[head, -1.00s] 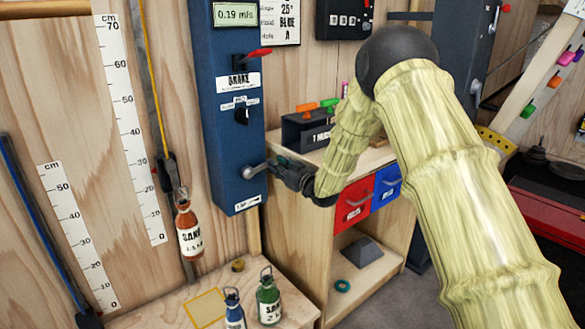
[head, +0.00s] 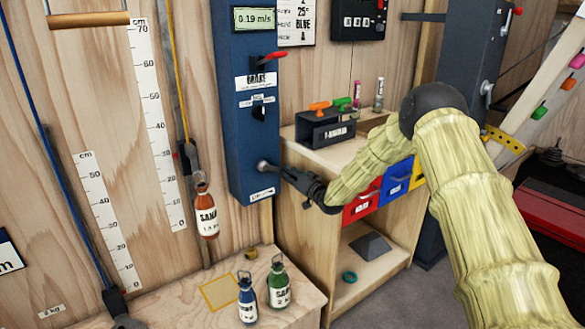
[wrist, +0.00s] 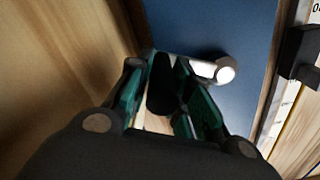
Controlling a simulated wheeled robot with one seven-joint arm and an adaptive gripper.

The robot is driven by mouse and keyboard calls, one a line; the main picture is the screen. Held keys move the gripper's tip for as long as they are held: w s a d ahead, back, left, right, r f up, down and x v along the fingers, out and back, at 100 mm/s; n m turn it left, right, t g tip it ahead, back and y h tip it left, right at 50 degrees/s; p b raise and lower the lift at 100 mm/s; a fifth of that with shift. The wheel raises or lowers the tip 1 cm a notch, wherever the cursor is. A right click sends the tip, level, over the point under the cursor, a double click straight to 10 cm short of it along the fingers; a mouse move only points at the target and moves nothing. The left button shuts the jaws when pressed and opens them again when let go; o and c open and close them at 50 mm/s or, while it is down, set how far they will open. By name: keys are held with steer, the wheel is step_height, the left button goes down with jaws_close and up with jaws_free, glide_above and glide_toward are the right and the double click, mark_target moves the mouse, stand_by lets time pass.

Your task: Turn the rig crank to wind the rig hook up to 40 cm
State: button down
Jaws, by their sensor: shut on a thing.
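The rig is a tall blue box (head: 243,130) on the wall, with a silver crank (head: 266,166) low on its front. My gripper (head: 286,173) is at the crank, right of its hub. In the wrist view my gripper (wrist: 163,95) is shut around the crank's black handle, with the crank's silver arm (wrist: 205,67) beyond the fingers. The dark rig hook (head: 190,156) hangs on a yellow line, carrying an orange sand bottle (head: 206,213). It hangs beside the cm scale (head: 158,125), roughly level with the 20 to 35 marks. The display (head: 255,19) reads 0.19 m/s.
A red brake lever (head: 273,56) is higher on the blue box. Blue (head: 247,300) and green (head: 279,285) bottles stand on the wooden platform below, by a yellow square outline (head: 219,292). A shelf unit with red and blue drawers stands right, behind my arm.

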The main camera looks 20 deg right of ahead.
steer(key=s+a+f+m+b, duration=0.2)
steer(key=a+f+m, duration=0.3)
steer(key=m, duration=0.7)
steer(key=shift+s+a+f+b, duration=0.2)
steer(key=shift+a+f+b, duration=0.1)
steer(key=shift+a+b, duration=0.35)
steer(key=shift+a, duration=0.1)
steer(key=c, duration=1.3)
jaws_free()
steer(key=shift+r, duration=0.1)
steer(key=v, duration=1.2)
